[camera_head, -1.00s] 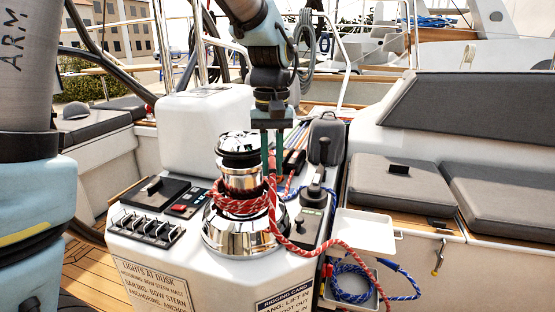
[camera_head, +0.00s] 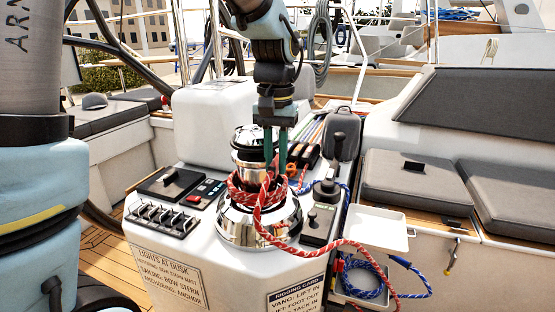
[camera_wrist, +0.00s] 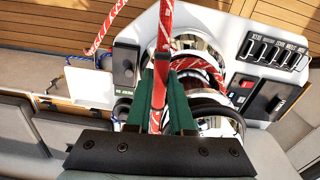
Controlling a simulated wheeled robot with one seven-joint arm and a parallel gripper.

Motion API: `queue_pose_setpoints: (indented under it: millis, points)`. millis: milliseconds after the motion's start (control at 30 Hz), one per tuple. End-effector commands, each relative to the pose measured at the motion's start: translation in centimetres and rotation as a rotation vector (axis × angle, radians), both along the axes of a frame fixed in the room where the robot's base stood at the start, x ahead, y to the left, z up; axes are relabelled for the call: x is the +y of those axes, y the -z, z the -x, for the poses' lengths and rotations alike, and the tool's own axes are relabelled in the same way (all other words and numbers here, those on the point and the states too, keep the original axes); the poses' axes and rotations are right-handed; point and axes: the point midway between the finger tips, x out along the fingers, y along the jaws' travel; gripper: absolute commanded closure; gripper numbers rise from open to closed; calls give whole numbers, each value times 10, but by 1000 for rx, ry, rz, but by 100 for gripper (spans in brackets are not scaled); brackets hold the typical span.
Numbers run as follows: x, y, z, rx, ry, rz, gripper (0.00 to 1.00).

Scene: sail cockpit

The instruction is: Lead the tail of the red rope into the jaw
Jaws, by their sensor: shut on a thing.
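The chrome winch (camera_head: 258,225) stands on the white console. The red rope (camera_head: 340,245) is wrapped around its drum in several turns. My gripper (camera_head: 276,166) points down at the right side of the winch top, its green fingers shut on the rope's tail. From there the tail drops in front of the drum and runs right, over the console edge. In the wrist view, the red rope (camera_wrist: 161,75) lies between the green fingers (camera_wrist: 163,120), with the winch's chrome (camera_wrist: 197,47) behind. The jaw near the winch top (camera_head: 250,140) is partly hidden by my fingers; I cannot make out its slot.
A throttle lever (camera_head: 330,185) stands right of the winch. A white tray (camera_head: 378,228) and a blue rope (camera_head: 365,285) are farther right. A switch panel (camera_head: 160,218) lies to the left. Rope clutches (camera_head: 300,153) sit behind my gripper.

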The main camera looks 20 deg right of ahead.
Motion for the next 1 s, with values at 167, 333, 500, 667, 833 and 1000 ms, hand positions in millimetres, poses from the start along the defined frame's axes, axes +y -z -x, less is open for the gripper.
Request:
queue_pose_setpoints:
  millis: [167,333,500,667,833,1000]
  points:
    - [15,-2,-1,-1,118,0,100]
    - [24,0,-1,1,207,0,77]
    - [23,0,-1,0,204,-1,58]
    - [23,0,-1,0,203,-1,45]
    - [23,0,-1,0,203,-1,41]
    - [23,0,-1,0,203,-1,22]
